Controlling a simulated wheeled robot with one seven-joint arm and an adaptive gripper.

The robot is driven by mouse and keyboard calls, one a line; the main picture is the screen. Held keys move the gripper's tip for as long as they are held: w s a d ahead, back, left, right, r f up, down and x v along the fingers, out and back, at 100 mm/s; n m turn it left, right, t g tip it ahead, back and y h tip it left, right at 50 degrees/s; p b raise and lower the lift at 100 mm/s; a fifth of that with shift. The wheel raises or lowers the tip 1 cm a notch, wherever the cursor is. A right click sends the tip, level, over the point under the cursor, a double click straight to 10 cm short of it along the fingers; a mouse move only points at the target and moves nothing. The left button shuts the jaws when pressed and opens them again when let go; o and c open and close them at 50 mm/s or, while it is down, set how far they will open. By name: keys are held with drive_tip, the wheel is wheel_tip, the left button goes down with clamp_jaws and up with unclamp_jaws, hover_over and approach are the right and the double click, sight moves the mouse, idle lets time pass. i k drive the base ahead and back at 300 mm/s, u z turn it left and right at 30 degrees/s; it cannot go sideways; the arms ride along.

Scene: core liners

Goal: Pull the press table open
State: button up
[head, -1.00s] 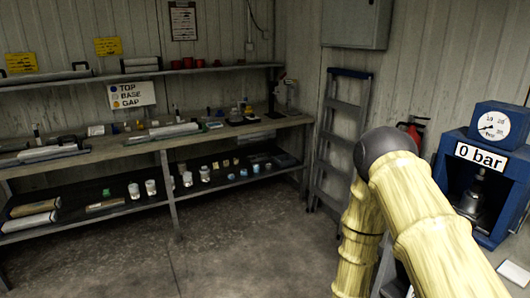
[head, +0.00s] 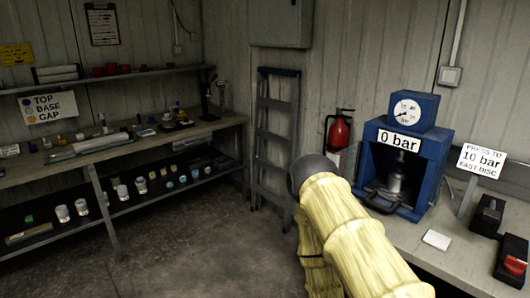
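The blue press (head: 432,165) stands on the bench at the right in the head view. A round gauge (head: 405,109) sits on top of it, and a sign (head: 399,140) on its front reads "0 bar". Inside its opening is a grey metal cylinder (head: 396,181). A dark handle (head: 380,203), which seems to belong to the press table, shows low at the front of the opening. How far the table is out I cannot tell. My yellow arm rises in front of the bench, left of the press. My gripper is not in view.
A sign (head: 481,161) reads "Press to 10 bar, fast disc". A black and red device (head: 512,262) and a white pad (head: 436,240) lie on the bench. A fire extinguisher (head: 338,132) and a ladder (head: 275,140) stand behind. Floor (head: 200,250) at left is clear.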

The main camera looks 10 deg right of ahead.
sight(409, 201)
drive_tip(key=u, duration=0.75)
drive_tip(key=i, duration=2.55)
drive_tip(key=z, duration=3.3)
